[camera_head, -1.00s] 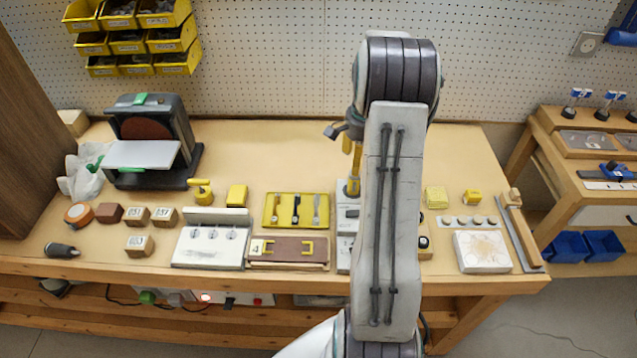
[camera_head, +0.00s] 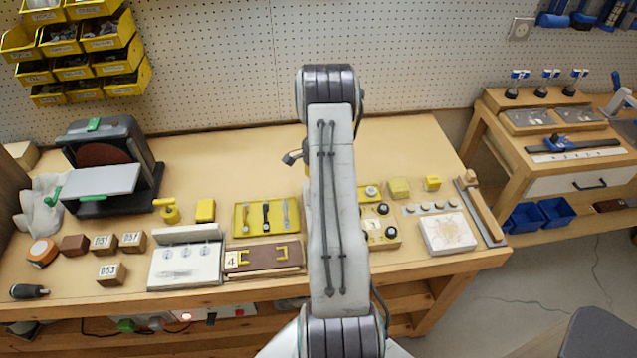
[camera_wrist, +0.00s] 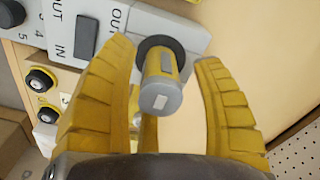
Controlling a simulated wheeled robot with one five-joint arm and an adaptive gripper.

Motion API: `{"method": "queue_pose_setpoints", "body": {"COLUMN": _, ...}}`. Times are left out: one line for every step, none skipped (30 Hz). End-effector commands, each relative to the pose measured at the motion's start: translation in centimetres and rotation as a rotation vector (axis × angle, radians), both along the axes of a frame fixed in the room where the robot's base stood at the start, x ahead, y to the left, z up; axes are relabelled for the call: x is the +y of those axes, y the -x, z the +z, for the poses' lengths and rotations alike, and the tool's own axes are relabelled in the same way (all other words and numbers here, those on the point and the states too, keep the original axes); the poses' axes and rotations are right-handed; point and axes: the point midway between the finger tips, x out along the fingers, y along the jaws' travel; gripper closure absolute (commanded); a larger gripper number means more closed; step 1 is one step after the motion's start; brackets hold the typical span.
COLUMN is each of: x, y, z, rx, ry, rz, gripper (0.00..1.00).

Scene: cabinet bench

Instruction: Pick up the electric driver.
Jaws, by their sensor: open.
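A yellow cylinder with a grey end cap, which looks like the electric driver (camera_wrist: 162,84), stands in a dark ring on a grey panel (camera_wrist: 194,32) marked IN and OUT in the wrist view. My gripper (camera_wrist: 165,56) has its two yellow fingers spread, one on each side of the cylinder. I see a gap on the right side; contact on the left cannot be told. In the head view my arm hides the cylinder and most of the gripper.
A yellow tray of small tools (camera_head: 240,228) and a brown numbered board (camera_head: 248,262) lie left of my arm. A box with dark knobs (camera_head: 383,236) and a white block (camera_head: 446,234) stand to its right. The bench's back middle is clear.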

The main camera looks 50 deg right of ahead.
Motion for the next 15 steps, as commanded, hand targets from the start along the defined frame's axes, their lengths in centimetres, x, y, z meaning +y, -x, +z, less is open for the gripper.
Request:
{"method": "queue_pose_setpoints", "body": {"x": 0.0, "y": 0.1, "z": -0.5, "rx": 0.003, "ry": -0.002, "rz": 0.000, "gripper": 0.39}}
{"method": "queue_pose_setpoints", "body": {"x": 0.0, "y": 0.0, "z": -0.8, "rx": 0.002, "ry": -0.002, "rz": 0.000, "gripper": 0.39}}
{"method": "queue_pose_setpoints", "body": {"x": 0.0, "y": 0.0, "z": -1.2, "rx": 0.002, "ry": -0.002, "rz": 0.000, "gripper": 0.39}}
{"method": "queue_pose_setpoints", "body": {"x": 0.0, "y": 0.0, "z": -1.4, "rx": 0.002, "ry": -0.002, "rz": 0.000, "gripper": 0.39}}
{"method": "queue_pose_setpoints", "body": {"x": 0.0, "y": 0.0, "z": -1.6, "rx": 0.001, "ry": -0.001, "rz": 0.000, "gripper": 0.39}}
{"method": "queue_pose_setpoints", "body": {"x": 0.0, "y": 0.0, "z": -1.8, "rx": 0.000, "ry": 0.000, "rz": 0.000, "gripper": 0.39}}
{"method": "queue_pose_setpoints", "body": {"x": 0.0, "y": 0.0, "z": -1.9, "rx": 0.000, "ry": 0.000, "rz": 0.000, "gripper": 0.39}}
{"method": "queue_pose_setpoints", "body": {"x": 0.0, "y": 0.0, "z": -2.0, "rx": 0.000, "ry": 0.000, "rz": 0.000, "gripper": 0.39}}
{"method": "queue_pose_setpoints", "body": {"x": 0.0, "y": 0.0, "z": -2.1, "rx": 0.000, "ry": 0.000, "rz": 0.000, "gripper": 0.39}}
{"method": "queue_pose_setpoints", "body": {"x": 0.0, "y": 0.0, "z": -2.1, "rx": 0.000, "ry": 0.000, "rz": 0.000, "gripper": 0.39}}
{"method": "queue_pose_setpoints", "body": {"x": 0.0, "y": 0.0, "z": -2.2, "rx": 0.000, "ry": 0.000, "rz": 0.000, "gripper": 0.39}}
{"method": "queue_pose_setpoints", "body": {"x": 0.0, "y": 0.0, "z": -2.2, "rx": 0.000, "ry": 0.000, "rz": 0.000, "gripper": 0.39}}
{"method": "queue_pose_setpoints", "body": {"x": 0.0, "y": 0.0, "z": -2.2, "rx": 0.000, "ry": 0.000, "rz": 0.000, "gripper": 0.39}}
{"method": "queue_pose_setpoints", "body": {"x": 0.0, "y": 0.0, "z": -2.1, "rx": 0.000, "ry": 0.000, "rz": 0.000, "gripper": 0.39}}
{"method": "queue_pose_setpoints", "body": {"x": 0.0, "y": 0.0, "z": -2.1, "rx": 0.000, "ry": 0.000, "rz": 0.000, "gripper": 0.39}}
